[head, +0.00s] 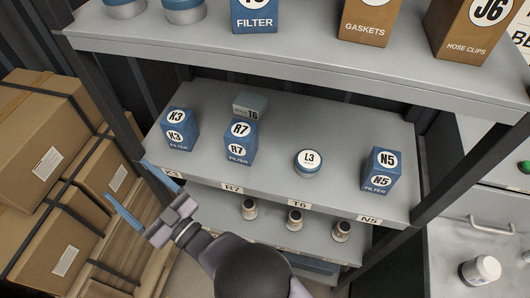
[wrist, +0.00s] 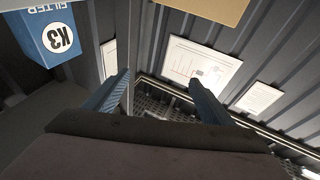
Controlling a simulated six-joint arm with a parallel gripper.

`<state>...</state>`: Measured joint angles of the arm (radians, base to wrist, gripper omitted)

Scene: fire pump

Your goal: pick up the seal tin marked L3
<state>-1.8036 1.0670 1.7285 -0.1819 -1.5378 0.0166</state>
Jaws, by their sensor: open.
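The seal tin marked L3 (head: 310,162) is a short round tin with a white lid and blue band. It stands on the middle shelf (head: 345,128), between the blue R7 filter box (head: 240,142) and the blue N5 filter box (head: 381,171), behind the T6 shelf label (head: 298,203). My gripper (head: 131,183) is open and empty at the shelf's left end, in front of and below the blue K3 filter box (head: 180,130), well left of the tin. In the wrist view the blue fingers (wrist: 159,78) are spread with nothing between them, and the tin is not seen.
A grey-blue T6 box (head: 250,105) lies behind the R7 box. The upper shelf (head: 300,62) hangs above with tins and boxes. Small bottles (head: 295,218) stand on the lower shelf. Cardboard boxes (head: 40,160) are stacked left. A dark post (head: 103,100) borders the shelf's left end.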

